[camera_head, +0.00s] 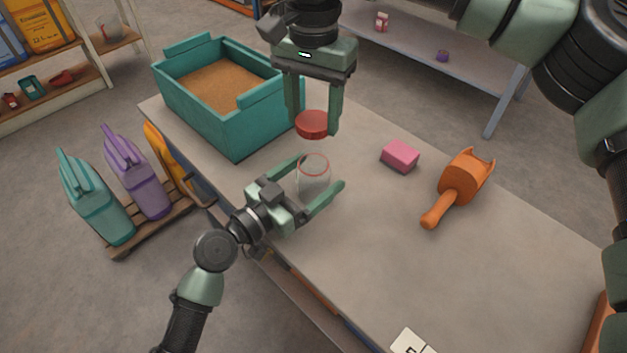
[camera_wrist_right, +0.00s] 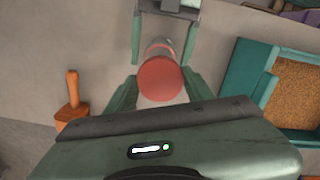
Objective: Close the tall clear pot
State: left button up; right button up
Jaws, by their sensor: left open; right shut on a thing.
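The tall clear pot (camera_head: 314,178) stands upright on the table, with a red ring at its rim. My left gripper (camera_head: 323,172) is open, its two fingers on either side of the pot; I cannot tell whether they touch it. My right gripper (camera_head: 312,122) is shut on a round red lid (camera_head: 312,124) and holds it above the pot, a little toward the far side. In the right wrist view the red lid (camera_wrist_right: 160,80) sits between the right fingers and hides much of the pot (camera_wrist_right: 160,46) behind it.
A teal bin (camera_head: 238,126) of brown grain stands at the table's far left. A pink block (camera_head: 400,156) and an orange scoop (camera_head: 460,184) lie right of the pot. A white card (camera_head: 408,342) is at the front edge.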

pick_arm(q)
jog(key=shift+w+d, duration=0.15)
jog(key=shift+w, duration=0.05)
grip_shut()
pick_arm(e)
send_over(313, 149)
jog(key=s, duration=0.3)
jog(key=shift+w+f, duration=0.15)
jog(key=shift+f, duration=1.1)
jog(key=shift+w+f, duration=0.1)
jog(key=shift+f, duration=1.15)
jog(key=shift+f, duration=0.85)
jog(key=shift+f, duration=0.6)
